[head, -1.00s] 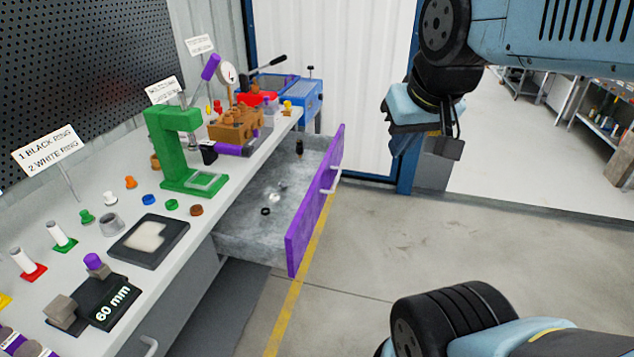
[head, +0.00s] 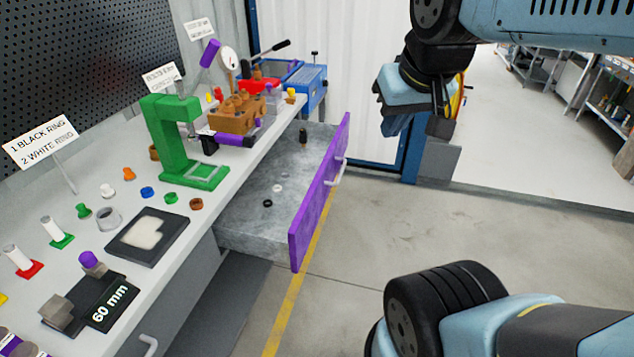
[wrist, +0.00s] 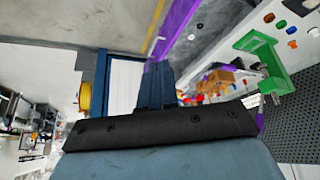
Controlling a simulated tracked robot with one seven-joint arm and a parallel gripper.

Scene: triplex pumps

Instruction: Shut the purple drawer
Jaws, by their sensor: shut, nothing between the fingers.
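The purple drawer (head: 318,200) is pulled far out of the bench, with its purple front facing right and a light handle (head: 339,172) on it. Inside its grey tray lie a black ring, a white ring and a small dark upright piece. My gripper (head: 391,125) is in the air to the right of and beyond the drawer front, apart from it, pointing down. In the wrist view my gripper's fingers (wrist: 154,88) are together and empty, and the purple drawer front (wrist: 176,28) shows past them at the top.
The bench (head: 235,150) holds a green press (head: 172,140), a brown pump block (head: 236,115), a blue box (head: 305,80) and several small parts. The floor (head: 420,220) right of the drawer is clear. A blue post and white wall stand behind.

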